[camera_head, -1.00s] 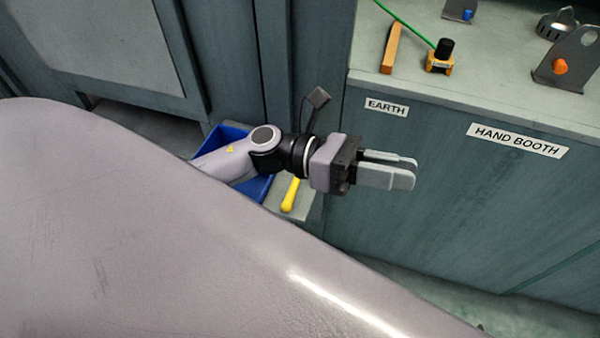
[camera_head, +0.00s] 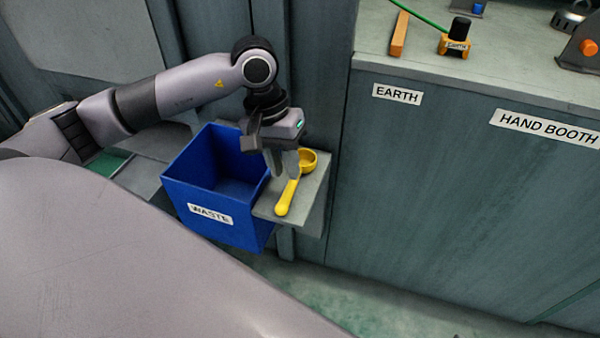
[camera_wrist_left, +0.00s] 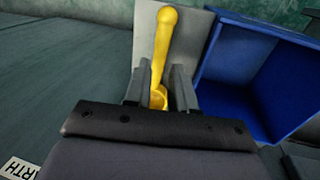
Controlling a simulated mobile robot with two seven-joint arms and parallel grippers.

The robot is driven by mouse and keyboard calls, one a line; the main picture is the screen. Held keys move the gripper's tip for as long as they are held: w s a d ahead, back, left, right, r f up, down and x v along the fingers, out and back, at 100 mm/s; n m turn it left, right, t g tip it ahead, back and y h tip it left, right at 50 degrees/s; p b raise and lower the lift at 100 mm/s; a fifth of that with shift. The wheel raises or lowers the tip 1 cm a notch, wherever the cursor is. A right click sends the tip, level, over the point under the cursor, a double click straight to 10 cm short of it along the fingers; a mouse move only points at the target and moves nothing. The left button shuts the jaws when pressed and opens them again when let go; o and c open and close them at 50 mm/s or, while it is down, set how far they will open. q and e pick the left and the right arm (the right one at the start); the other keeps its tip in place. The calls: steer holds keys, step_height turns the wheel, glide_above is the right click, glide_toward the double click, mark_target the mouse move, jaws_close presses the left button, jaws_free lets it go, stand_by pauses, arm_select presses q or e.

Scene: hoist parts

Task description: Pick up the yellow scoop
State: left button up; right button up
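The yellow scoop (camera_head: 287,194) lies on a small grey shelf (camera_head: 318,191) beside the blue waste bin. Its round bowl is toward the back and its handle points to the front. My left gripper (camera_head: 284,174) points down over the scoop near the bowl end. In the left wrist view the scoop (camera_wrist_left: 165,42) runs between the two fingers of the left gripper (camera_wrist_left: 158,88), with gaps showing at its sides. The fingers are open, and part of the bowl is hidden behind the gripper body. My right gripper is not in view.
The blue bin labelled WASTE (camera_head: 188,192) stands directly left of the shelf. A green cabinet with an EARTH label (camera_head: 397,94) rises to the right. Its counter holds an orange-and-black EARTH clamp (camera_head: 456,37) and a wooden bar (camera_head: 399,34).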

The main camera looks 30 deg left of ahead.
mark_target(289, 187)
arm_select(q)
steer(key=f, duration=0.2)
steer(key=d+f+b, duration=0.1)
steer(key=f, duration=0.2)
steer(key=shift+s, duration=0.1)
steer(key=shift+r, duration=0.1)
steer(key=shift+c, duration=0.3)
jaws_close()
steer(key=shift+r, duration=0.1)
